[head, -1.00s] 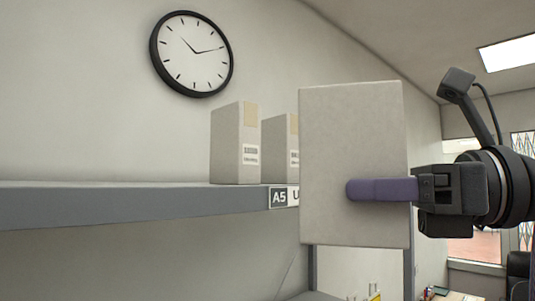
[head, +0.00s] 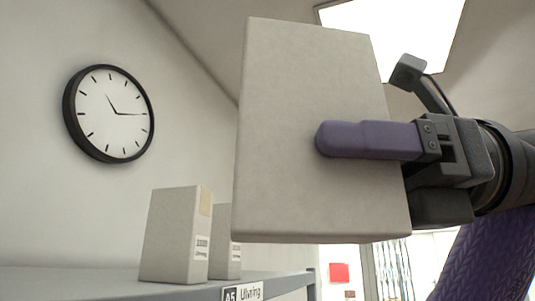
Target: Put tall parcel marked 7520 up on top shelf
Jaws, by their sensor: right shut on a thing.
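My right gripper (head: 372,140) comes in from the right and is shut on a tall pale grey parcel (head: 290,195). One purple finger lies across the near face; the other finger is hidden behind the parcel. The parcel is roughly upright with a slight tilt in the picture. No number shows on the face towards me, so I cannot read its marking. The grey shelf (head: 120,287) is at the lower left, and the held parcel appears above its level, apart from it as far as I can see. My left gripper is out of view.
A pale parcel with a label (head: 172,235) stands on the shelf, and a second parcel (head: 228,258) stands to its right, partly hidden by the held one. A shelf sign (head: 242,293) reads A5. Bare shelf lies left of them. A clock (head: 110,113) hangs on the wall.

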